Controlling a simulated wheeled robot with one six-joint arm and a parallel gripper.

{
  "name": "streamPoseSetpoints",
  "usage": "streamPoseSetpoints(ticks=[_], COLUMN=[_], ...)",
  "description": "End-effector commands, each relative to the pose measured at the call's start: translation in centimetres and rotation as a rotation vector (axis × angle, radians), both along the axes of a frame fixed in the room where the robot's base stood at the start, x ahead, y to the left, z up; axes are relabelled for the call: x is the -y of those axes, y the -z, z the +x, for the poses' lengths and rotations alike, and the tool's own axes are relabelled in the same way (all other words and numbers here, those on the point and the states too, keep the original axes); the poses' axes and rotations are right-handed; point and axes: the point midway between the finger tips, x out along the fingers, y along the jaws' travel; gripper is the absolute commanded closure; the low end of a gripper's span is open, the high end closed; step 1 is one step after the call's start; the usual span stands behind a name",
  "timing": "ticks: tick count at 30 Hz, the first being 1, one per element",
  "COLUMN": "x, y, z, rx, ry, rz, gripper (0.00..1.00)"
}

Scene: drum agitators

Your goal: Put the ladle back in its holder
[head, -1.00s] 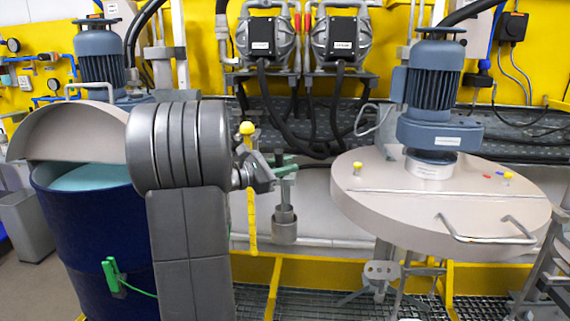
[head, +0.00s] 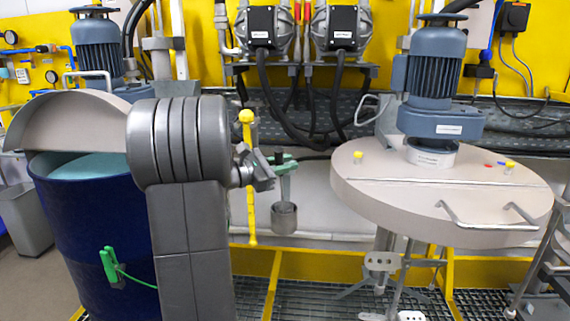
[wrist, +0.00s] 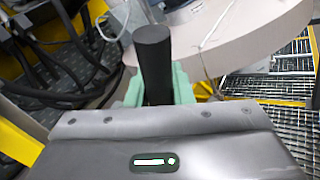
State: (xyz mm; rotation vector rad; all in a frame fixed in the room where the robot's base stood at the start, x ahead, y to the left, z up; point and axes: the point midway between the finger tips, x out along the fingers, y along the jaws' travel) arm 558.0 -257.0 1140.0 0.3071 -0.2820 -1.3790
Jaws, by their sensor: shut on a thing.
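My gripper (head: 282,161), with green fingers, is shut on the ladle (head: 284,218). In the head view the ladle hangs about upright, its grey cup below the fingers and clear of anything I can make out. In the wrist view its dark round handle (wrist: 153,62) stands between the green fingers (wrist: 180,83), and the cup is hidden. I cannot clearly identify the holder. A grey bracket with holes (head: 381,262) stands below the right drum lid, to the right of the ladle, apart from it.
A round beige lid (head: 400,196) with a blue motor (head: 433,85) and handle is at right. An open blue drum (head: 90,225) is at left. A yellow rod with a ball top (head: 247,117) stands just left of the ladle. Grating (head: 315,302) covers the floor.

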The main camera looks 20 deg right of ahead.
Motion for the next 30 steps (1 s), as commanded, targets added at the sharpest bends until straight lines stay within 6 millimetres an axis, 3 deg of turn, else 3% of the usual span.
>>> streamPoseSetpoints(ticks=[18, 27, 28, 30], x=[0.0, 0.0, 0.0, 0.0], y=[2.0, 2.0, 2.0, 2.0], z=[0.0, 0.0, 0.0, 0.0], rx=[0.000, 0.001, 0.001, 0.001], ry=[0.000, 0.000, 0.000, 0.000], rz=[-0.001, -0.001, -0.001, -0.001], gripper=[1.00, 1.00, 0.76, 0.62])
